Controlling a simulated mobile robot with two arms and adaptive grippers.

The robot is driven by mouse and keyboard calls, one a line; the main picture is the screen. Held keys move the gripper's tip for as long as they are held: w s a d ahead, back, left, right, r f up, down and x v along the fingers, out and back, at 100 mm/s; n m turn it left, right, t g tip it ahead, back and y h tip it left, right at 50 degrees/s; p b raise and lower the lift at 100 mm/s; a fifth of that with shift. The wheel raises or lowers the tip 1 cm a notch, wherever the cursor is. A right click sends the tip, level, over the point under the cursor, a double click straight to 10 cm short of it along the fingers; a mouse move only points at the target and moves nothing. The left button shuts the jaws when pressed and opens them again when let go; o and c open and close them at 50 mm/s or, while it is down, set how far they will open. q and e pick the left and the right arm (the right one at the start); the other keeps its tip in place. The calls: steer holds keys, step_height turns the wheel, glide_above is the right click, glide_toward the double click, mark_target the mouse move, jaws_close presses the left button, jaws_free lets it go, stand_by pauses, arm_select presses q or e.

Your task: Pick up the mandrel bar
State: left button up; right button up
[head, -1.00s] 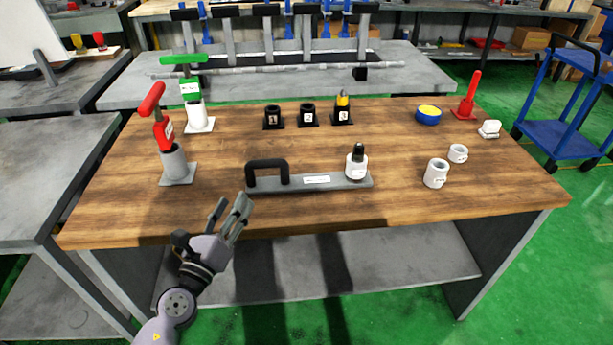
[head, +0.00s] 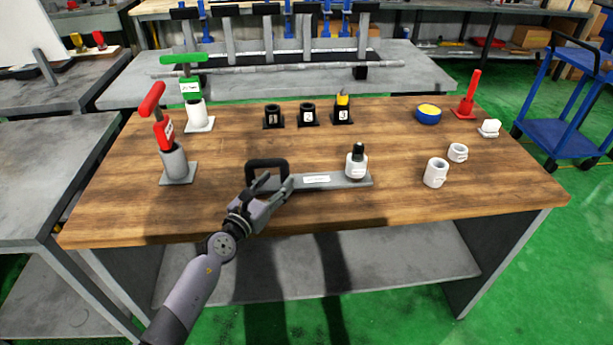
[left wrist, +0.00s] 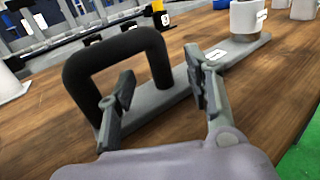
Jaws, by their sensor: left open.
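The mandrel bar appears to be the flat grey bar (head: 327,182) with a black arched handle (head: 267,163) at its left end, lying near the front of the wooden table. A white cylinder (head: 356,168) with a dark tip stands on its right end. The label is too small to read. My left gripper (head: 277,186) is open and empty at the handle's front side. In the left wrist view the handle (left wrist: 112,46) rises just beyond the open fingers (left wrist: 160,76), partly covered by the left finger. Contact cannot be told. My right gripper is not in view.
A red-handled tool (head: 174,164) and a green-handled tool (head: 197,117) stand on the left. Black numbered holders (head: 308,117) stand behind. White cups (head: 436,173), a blue round container (head: 428,116) and a red stand (head: 467,103) are on the right. The table's front-left is clear.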

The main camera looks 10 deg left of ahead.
mark_target(281, 174)
arm_select(q)
steer(key=b+x, duration=0.1)
steer(key=x, duration=0.4)
steer(key=shift+w, duration=0.2)
steer(key=shift+a, duration=0.1)
steer(key=shift+s, duration=0.1)
steer(key=shift+c, duration=0.6)
jaws_close()
